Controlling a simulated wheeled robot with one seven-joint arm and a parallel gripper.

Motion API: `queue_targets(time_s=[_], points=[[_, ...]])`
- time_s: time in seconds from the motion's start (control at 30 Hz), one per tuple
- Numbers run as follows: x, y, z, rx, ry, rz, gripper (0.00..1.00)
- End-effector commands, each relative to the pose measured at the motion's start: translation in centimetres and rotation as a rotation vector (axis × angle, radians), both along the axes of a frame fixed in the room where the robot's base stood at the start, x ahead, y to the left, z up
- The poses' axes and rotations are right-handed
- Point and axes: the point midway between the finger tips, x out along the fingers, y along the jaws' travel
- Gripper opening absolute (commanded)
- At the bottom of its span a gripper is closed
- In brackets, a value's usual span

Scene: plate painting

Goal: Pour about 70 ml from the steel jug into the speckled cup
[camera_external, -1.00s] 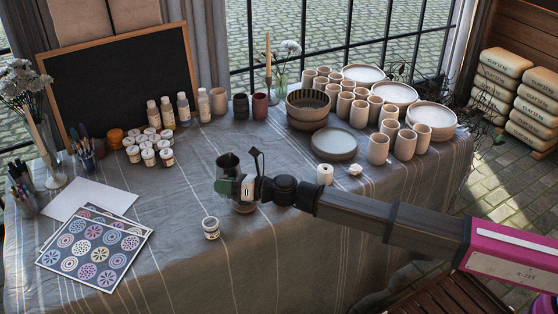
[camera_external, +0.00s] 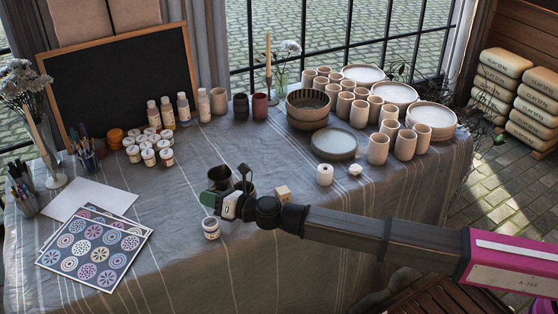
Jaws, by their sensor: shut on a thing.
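The steel jug (camera_external: 218,174) shows as a dark, open-topped vessel over the front middle of the table. My gripper (camera_external: 217,200) is shut on it; the fingers cover its lower part. The jug's mouth faces up and it looks about upright, though a slight tilt is hard to judge. No liquid or stream shows. A rounded vessel, possibly the speckled cup, is mostly hidden behind my gripper, just right of the jug. Its speckles and its contents cannot be made out.
A small lidded jar (camera_external: 211,228) stands close in front of my gripper. Pattern sheets (camera_external: 95,248) lie at left. Plates and beige cups (camera_external: 377,149) crowd the back right.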

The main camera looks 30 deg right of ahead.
Motion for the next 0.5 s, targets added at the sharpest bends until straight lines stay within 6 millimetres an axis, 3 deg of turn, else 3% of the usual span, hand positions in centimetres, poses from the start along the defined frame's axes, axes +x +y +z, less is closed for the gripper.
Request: queue_targets(time_s=[0.5], points=[[-1.5, 4.1, -1.4, -0.002, -0.002, -0.193, 0.0]])
